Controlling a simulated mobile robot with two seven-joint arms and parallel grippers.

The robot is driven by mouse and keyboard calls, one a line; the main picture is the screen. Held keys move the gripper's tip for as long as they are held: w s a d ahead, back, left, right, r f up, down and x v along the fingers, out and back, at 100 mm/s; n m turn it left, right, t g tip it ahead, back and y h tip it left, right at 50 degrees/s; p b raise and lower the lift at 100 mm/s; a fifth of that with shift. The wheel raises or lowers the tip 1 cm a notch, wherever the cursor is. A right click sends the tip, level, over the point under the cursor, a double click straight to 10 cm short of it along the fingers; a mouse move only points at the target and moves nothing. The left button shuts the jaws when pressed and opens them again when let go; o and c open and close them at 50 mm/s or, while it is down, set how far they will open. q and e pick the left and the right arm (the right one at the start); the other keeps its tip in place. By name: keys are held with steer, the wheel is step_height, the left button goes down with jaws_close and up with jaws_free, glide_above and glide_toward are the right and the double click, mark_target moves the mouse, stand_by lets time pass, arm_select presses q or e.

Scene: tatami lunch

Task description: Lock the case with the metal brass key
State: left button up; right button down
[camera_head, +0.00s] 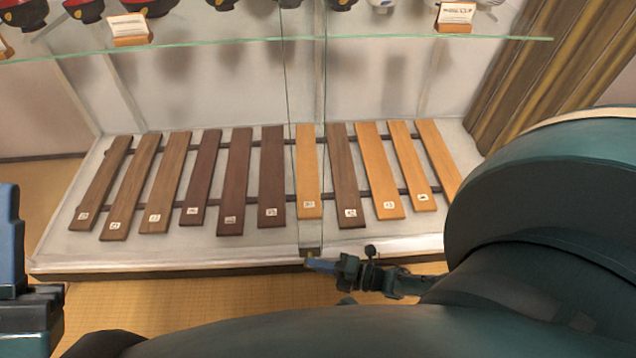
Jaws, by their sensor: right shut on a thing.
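The glass display case (200,262) stands ahead, its glass doors meeting at a vertical seam near the middle. A small dark brass-coloured lock (311,252) sits at the foot of this seam. My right gripper (318,264) is at the lock, its blue fingertips just below it and shut. The brass key between them is hidden or too small to make out, and I cannot tell how far it is in the lock. My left gripper (12,240) shows only in part at the left edge, away from the case; its opening cannot be judged.
Inside the case, several labelled wooden slats (235,180) lie on two dark rails. A glass shelf (230,46) above holds bowls and cards. A brown curtain (540,70) hangs at the right. Tatami floor (190,305) lies before the case.

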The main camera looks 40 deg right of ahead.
steer(key=c, duration=1.6)
jaws_free()
